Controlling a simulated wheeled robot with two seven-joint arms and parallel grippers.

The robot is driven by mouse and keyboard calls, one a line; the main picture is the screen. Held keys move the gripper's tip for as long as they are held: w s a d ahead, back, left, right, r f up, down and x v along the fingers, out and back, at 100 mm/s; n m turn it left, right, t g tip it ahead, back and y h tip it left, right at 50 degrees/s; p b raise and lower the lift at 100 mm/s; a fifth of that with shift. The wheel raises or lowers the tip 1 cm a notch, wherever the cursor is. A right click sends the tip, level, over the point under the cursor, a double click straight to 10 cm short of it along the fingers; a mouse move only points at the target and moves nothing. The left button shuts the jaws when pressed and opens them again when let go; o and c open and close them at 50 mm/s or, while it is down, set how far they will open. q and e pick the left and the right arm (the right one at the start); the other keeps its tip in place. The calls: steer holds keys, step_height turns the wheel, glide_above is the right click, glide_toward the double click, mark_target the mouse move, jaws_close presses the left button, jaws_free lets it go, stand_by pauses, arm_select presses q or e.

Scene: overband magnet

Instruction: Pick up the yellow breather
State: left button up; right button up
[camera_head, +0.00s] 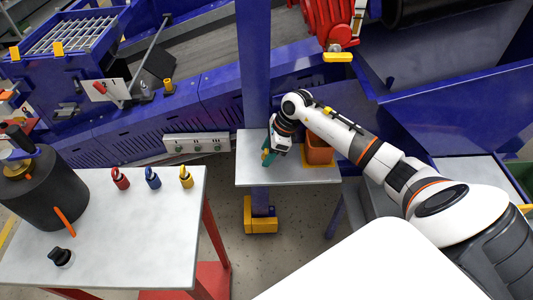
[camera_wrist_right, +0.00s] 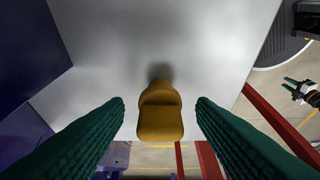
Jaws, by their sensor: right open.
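A yellow-brown rounded piece, which looks like the yellow breather (camera_wrist_right: 160,118), shows in the right wrist view against a grey plate. It lies between the two green fingers of my right gripper (camera_wrist_right: 161,102), with a gap on each side. The fingers are open and hold nothing. In the head view my right gripper (camera_head: 267,157) is low over the grey shelf, left of an orange bin, and I cannot make out the breather there. A small green-fingered gripper, likely my left (camera_wrist_right: 300,90), shows at the right edge of the wrist view, too small to judge.
The orange bin (camera_head: 318,150) stands on the grey shelf (camera_head: 260,178), close to my right wrist. A blue post rises behind the shelf. A white table (camera_head: 130,235) at left holds red, blue and yellow padlock-like pieces, a dark pot (camera_head: 45,195) and a black knob (camera_head: 60,257).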

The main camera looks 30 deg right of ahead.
steer(key=shift+w+a+f, duration=0.15)
steer(key=shift+a+f, duration=0.05)
steer(key=shift+f, duration=0.3)
steer(key=c, duration=1)
steer(key=shift+r, duration=0.1)
